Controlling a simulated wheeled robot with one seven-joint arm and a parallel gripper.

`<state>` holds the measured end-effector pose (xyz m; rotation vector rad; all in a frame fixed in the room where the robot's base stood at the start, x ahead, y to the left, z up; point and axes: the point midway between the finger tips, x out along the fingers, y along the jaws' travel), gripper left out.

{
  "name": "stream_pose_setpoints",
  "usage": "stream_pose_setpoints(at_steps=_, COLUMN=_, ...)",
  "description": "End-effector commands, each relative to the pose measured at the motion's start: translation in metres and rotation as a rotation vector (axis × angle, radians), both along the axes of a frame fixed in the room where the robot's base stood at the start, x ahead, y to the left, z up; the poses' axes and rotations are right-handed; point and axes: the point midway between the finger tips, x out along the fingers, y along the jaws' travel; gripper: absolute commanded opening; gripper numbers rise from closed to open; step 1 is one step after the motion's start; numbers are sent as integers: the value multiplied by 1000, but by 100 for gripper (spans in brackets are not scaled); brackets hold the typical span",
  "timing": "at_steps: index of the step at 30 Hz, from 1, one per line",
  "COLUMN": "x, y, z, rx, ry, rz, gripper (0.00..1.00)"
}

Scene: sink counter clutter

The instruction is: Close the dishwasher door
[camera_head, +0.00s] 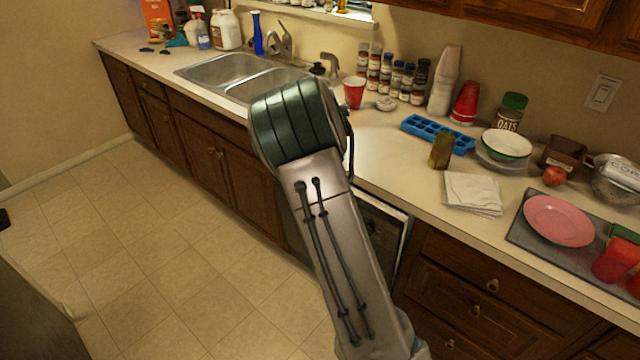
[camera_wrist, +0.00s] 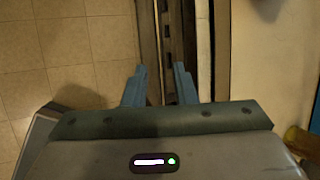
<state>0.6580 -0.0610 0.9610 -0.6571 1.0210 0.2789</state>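The dishwasher (camera_head: 390,228) is under the counter in the head view, showing as a pale-edged panel right of my arm; my arm hides much of it. In the wrist view, long brown, dark and pale strips, seemingly the dishwasher door's upper edge (camera_wrist: 148,40), run between floor and counter. A dark gap lies between them and the counter, so the door looks ajar; how far is unclear. My gripper (camera_wrist: 160,76) has its two blue-grey fingers apart, with nothing seen held between them, over these strips. Whether they touch is unclear. The head view hides the fingers behind my arm.
The counter (camera_head: 395,165) above holds a red cup (camera_head: 354,92), a blue ice tray (camera_head: 437,133), a brown jar (camera_head: 442,150) and folded white cloths (camera_head: 472,193) near its front edge. Drawers (camera_head: 480,300) lie to the right. The tiled floor (camera_head: 130,230) at left is clear.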

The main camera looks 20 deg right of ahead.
Motion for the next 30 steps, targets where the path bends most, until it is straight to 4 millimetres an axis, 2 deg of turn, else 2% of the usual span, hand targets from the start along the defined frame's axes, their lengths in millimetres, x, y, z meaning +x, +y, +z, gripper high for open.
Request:
stream_pose_setpoints(at_steps=1, x=1, y=1, z=-2, rx=-3, ry=-3, rz=1, gripper=10)
stream_pose_setpoints(at_steps=2, x=1, y=2, z=-5, rx=-8, ry=-7, rz=1, gripper=1)
stream_pose_setpoints(at_steps=3, x=3, y=4, z=-9, rx=-19, ry=-18, rz=-1, gripper=0)
stream_pose_setpoints(at_steps=10, x=17, y=31, z=-55, rx=-192, ry=-154, rz=-41, gripper=0)
stream_pose_setpoints(at_steps=14, x=14, y=47, z=-78, rx=-332, ry=-230, rz=-87, gripper=0)
stream_pose_setpoints(at_steps=17, x=5, y=58, z=-93, rx=-449, ry=-272, rz=-128, gripper=0)
stream_pose_setpoints(at_steps=22, x=-23, y=76, z=-115, rx=-657, ry=-312, rz=-205, gripper=0)
stream_pose_setpoints(at_steps=30, x=-71, y=94, z=-126, rx=-906, ry=-314, rz=-293, gripper=0)
